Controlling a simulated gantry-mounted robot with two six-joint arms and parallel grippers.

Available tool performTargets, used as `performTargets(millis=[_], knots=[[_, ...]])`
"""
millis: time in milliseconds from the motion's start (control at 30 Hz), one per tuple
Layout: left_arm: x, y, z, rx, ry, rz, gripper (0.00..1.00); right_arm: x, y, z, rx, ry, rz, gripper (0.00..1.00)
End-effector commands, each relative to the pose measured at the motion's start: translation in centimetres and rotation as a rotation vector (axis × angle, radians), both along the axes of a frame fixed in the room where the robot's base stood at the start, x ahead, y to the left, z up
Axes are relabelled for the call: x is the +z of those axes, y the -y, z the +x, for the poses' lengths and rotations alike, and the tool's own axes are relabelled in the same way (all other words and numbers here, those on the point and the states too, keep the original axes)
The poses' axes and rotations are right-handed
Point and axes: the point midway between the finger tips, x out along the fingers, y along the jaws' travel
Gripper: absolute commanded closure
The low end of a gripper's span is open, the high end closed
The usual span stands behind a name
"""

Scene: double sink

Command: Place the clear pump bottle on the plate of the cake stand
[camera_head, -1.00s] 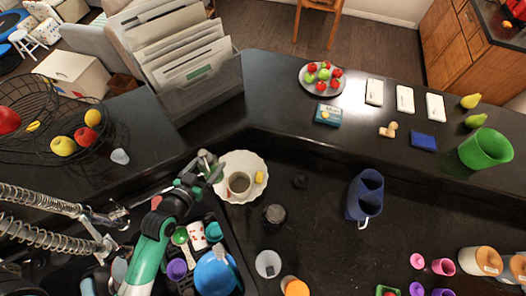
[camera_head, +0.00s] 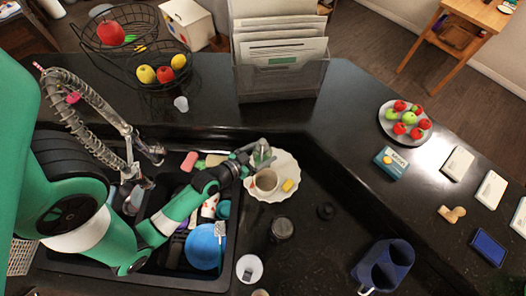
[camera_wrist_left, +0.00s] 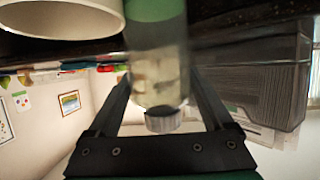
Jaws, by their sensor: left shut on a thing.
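My left gripper (camera_head: 249,158) is shut on the clear pump bottle (camera_head: 262,152) at the far left rim of the cake stand's white scalloped plate (camera_head: 287,163). The bottle also shows in the left wrist view (camera_wrist_left: 158,72), between the two fingers, with a ribbed grey end and a green part. I cannot tell whether it touches the plate. A cup (camera_head: 266,181) and a yellow block (camera_head: 288,185) are on the plate. The cup's rim shows close by in the left wrist view (camera_wrist_left: 60,18). My right gripper is not in view.
A sink basin with a blue bowl (camera_head: 204,247) and other dishes lies below my left arm. A dark jar (camera_head: 282,229) stands near the plate. A file holder (camera_head: 280,80) and wire fruit baskets (camera_head: 160,72) stand behind.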

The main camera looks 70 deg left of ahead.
Motion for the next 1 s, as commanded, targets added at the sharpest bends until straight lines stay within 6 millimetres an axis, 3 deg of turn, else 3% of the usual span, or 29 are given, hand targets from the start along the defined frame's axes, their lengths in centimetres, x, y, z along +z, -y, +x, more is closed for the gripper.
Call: performTargets(millis=[33,133,567,600,667,1000], knots=[[-1.3,0.0,0.0,0.001,0.000,-0.002,0.96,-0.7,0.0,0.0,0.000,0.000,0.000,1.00],[-2.8,0.0,0.1,0.000,0.001,0.000,0.96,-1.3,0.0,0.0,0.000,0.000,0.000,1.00],[-3.5,0.0,0.0,0.001,0.003,0.001,0.96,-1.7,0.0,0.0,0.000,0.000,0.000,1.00],[-3.4,0.0,0.0,0.000,0.000,-0.001,0.08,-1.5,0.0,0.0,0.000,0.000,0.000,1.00],[-3.4,0.0,0.0,0.000,0.000,-0.001,0.00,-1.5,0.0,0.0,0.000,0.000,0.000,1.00],[-3.0,0.1,-0.4,0.001,-0.002,-0.001,0.00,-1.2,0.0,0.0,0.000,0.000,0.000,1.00]])
